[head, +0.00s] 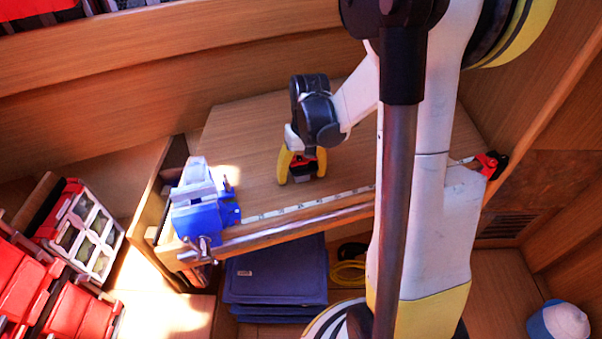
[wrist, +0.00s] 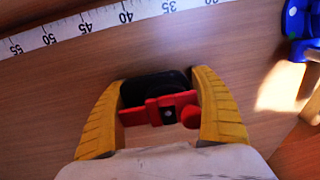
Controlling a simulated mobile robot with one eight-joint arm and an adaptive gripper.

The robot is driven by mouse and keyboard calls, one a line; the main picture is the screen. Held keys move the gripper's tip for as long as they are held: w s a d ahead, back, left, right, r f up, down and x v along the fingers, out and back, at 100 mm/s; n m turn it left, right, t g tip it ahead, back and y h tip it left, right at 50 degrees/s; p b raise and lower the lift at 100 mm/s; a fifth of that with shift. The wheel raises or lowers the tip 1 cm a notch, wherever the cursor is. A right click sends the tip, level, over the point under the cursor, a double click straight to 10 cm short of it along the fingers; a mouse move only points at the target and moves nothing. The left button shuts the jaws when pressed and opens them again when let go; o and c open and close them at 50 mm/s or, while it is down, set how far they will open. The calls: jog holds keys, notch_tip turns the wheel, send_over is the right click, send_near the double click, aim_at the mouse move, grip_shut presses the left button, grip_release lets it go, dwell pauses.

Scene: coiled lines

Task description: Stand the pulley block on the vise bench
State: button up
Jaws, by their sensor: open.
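The pulley block, a small black and red piece (wrist: 160,100), is between the two yellow fingers of my gripper (wrist: 160,92) in the wrist view. The fingers are open around it and their tips reach along its sides; I cannot tell whether they touch it. In the head view my gripper (head: 302,170) is low over the wooden vise bench (head: 255,125), with the block partly hidden between the fingers. The block seems to be at the bench top. The blue vise (head: 202,200) is at the bench's left front corner.
A measuring tape (head: 308,205) lies extended along the front of the bench, its red and black case (head: 491,164) at the right end. Red bins (head: 85,315) stand at left. Bench top behind my gripper is clear.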

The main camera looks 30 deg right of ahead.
jog(key=r+p, duration=0.1)
jog(key=r, duration=0.7)
jog(key=r+p, duration=0.1)
jog(key=r, duration=0.3)
jog(key=shift+s+d+p, duration=0.15)
jog(key=shift+d+p, duration=0.2)
jog(key=shift+d, duration=0.05)
jog(key=s+a+r+n+t, duration=0.1)
jog(key=s+a+r+t, duration=0.2)
jog(key=s+a, duration=0.2)
jog(key=s+a+r+n+t, duration=0.2)
jog(key=s+a+r+t, duration=0.1)
jog(key=a, duration=0.6)
jog(key=shift+s+r+t+h, duration=0.4)
jog(key=shift+s+t, duration=0.1)
jog(key=shift+s, duration=0.5)
